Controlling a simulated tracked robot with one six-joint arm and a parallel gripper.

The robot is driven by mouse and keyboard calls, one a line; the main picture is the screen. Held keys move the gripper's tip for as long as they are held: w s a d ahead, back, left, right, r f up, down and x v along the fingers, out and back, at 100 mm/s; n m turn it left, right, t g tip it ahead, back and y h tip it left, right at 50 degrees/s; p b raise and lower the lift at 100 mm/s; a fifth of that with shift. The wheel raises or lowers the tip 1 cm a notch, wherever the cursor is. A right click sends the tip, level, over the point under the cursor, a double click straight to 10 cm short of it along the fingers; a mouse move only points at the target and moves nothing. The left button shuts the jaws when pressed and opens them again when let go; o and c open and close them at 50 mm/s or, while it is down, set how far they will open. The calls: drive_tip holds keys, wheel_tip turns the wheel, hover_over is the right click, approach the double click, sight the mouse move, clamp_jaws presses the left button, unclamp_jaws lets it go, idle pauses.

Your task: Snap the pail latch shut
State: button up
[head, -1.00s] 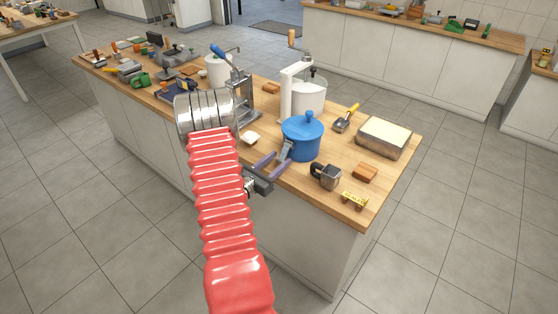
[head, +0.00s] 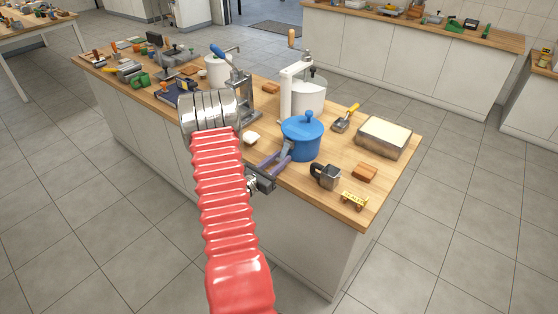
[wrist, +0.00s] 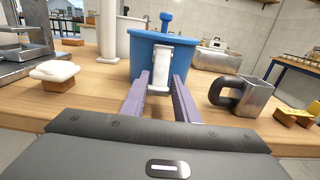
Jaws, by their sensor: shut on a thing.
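The blue pail (head: 301,143) with a blue knobbed lid stands on the wooden bench. It also shows in the wrist view (wrist: 143,60). Its grey latch (wrist: 161,68) is on the pail's near side, facing my gripper, and appears as a pale upright lever. My gripper (head: 284,152) reaches in from the front edge of the bench. Its two purple fingers lie on either side of the latch in the wrist view (wrist: 162,82) and are shut on it. I cannot tell how far the latch is from its closed position.
A grey metal cup (head: 326,176) with a dark handle stands right of the pail, near a yellow block (head: 354,200). A white lump (head: 252,138) lies to the left. A white cylinder machine (head: 308,97) stands behind, and a tray (head: 383,138) is at the right.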

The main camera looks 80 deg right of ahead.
drive_tip(key=shift+d+f, duration=0.1)
drive_tip(key=shift+s+d+f+g+h, duration=0.1)
drive_tip(key=shift+d+f+g+h, duration=0.3)
drive_tip(key=shift+h, duration=0.6)
drive_tip(key=shift+s+d+f+g+h, duration=0.15)
drive_tip(key=shift+g+h, duration=0.1)
drive_tip(key=shift+h, duration=0.25)
drive_tip(key=shift+w+d+f+g+h, duration=0.15)
drive_tip(key=shift+g+h, duration=0.1)
drive_tip(key=shift+h, duration=0.25)
drive_tip(key=shift+s+r, duration=0.1)
drive_tip(key=o, duration=1)
drive_tip(key=shift+a, duration=0.1)
drive_tip(key=v, duration=1.4)
